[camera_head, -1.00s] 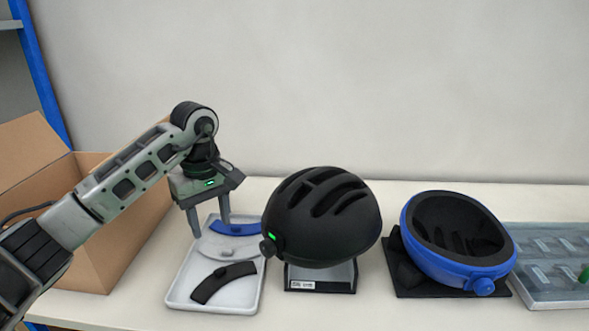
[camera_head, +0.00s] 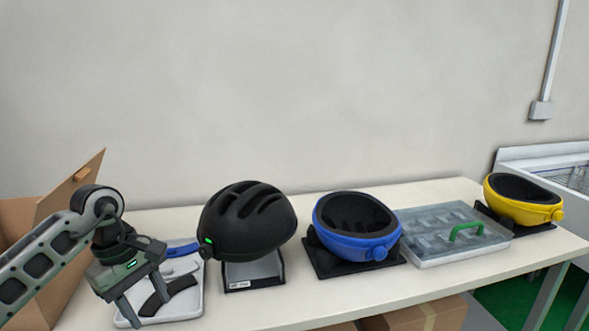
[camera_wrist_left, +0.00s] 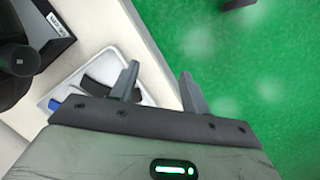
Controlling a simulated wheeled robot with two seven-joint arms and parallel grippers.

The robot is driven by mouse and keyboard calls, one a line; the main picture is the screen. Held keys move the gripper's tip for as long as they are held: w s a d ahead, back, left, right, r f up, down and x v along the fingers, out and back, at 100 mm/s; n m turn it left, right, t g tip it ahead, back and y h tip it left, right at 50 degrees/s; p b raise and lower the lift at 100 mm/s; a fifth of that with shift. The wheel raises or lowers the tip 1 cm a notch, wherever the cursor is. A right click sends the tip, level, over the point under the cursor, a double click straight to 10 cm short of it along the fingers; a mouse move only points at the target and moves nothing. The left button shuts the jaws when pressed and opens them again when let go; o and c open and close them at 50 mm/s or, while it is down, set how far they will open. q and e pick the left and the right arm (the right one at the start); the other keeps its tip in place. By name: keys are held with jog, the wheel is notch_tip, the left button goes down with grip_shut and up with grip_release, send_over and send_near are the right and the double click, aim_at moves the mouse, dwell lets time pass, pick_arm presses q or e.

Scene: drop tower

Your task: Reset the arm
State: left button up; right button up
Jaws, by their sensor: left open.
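My left gripper (camera_head: 144,305) is open and empty, at the lower left of the head view. It hangs in front of the left part of a white tray (camera_head: 188,309) with a blue, a light and a black curved piece. In the left wrist view the two fingers of the left gripper (camera_wrist_left: 158,72) stand apart with nothing between them. Beyond them are the table edge and green floor (camera_wrist_left: 235,60). My right gripper is not in view.
A cardboard box (camera_head: 50,285) stands left of the tray. Rightward on the table (camera_head: 350,300) are a black helmet (camera_head: 247,225) on a stand, an upturned blue helmet (camera_head: 350,240), a clear-lidded case (camera_head: 440,245) with a green handle and a yellow helmet (camera_head: 520,205).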

pick_arm(q)
jog(key=s+d+n+t+h, duration=0.1)
jog(key=s+d+n+h, duration=0.3)
jog(key=d+n+h, duration=0.5)
jog(key=s+d+n+t+h, duration=0.2)
jog(key=s+d+n+h, duration=0.35)
jog(key=d, duration=0.85)
jog(key=a+f+n+t+y, duration=0.45)
jog(key=n+t, duration=0.25)
jog(key=n, duration=0.9)
jog(key=a+f+n+t+y, duration=0.4)
jog(key=a+n+t+y, duration=0.15)
jog(key=n, duration=1.15)
jog(key=s+a+f+n+g+y, duration=0.1)
jog(key=s+f+n+g+y, duration=0.2)
jog(key=s+f+n, duration=0.7)
jog(key=shift+a+f+g, duration=0.4)
jog(key=shift+f+g, duration=0.25)
jog(key=shift+g, duration=0.3)
